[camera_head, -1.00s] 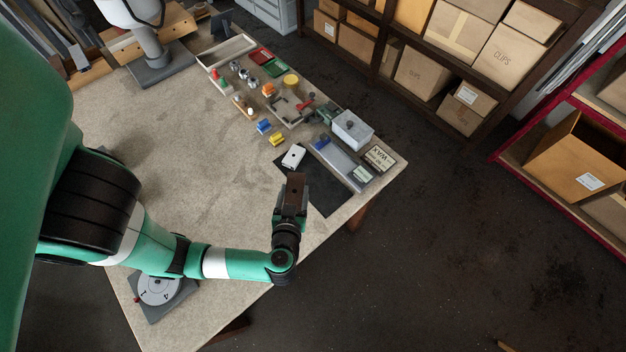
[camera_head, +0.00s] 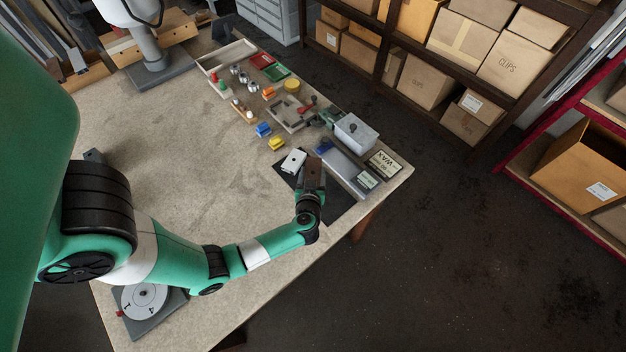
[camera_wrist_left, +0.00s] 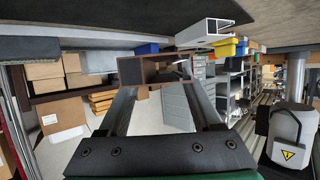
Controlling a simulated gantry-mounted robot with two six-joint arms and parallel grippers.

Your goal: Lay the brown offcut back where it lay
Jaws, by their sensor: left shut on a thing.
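The brown offcut (camera_head: 313,166) is gripped at the end of my left arm, over the black mat (camera_head: 345,207) near the table's right edge. My left gripper (camera_head: 311,183) is shut on it. In the left wrist view the brown offcut (camera_wrist_left: 131,70) shows as a hollow profile between the fingertips (camera_wrist_left: 158,84). A white offcut (camera_head: 293,160) lies at the mat's far left corner, just beyond the brown one. The white offcut also shows in the left wrist view (camera_wrist_left: 204,33). The height of the brown offcut above the mat is hard to tell. My right gripper is not in view.
A yellow block (camera_head: 276,143) and a blue block (camera_head: 263,129) lie beyond the mat. A grey tray (camera_head: 345,168), a lidded grey box (camera_head: 355,132) and labelled blocks (camera_head: 383,163) stand to its right. A dial plate (camera_head: 145,300) lies near the front. The table's left middle is clear.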

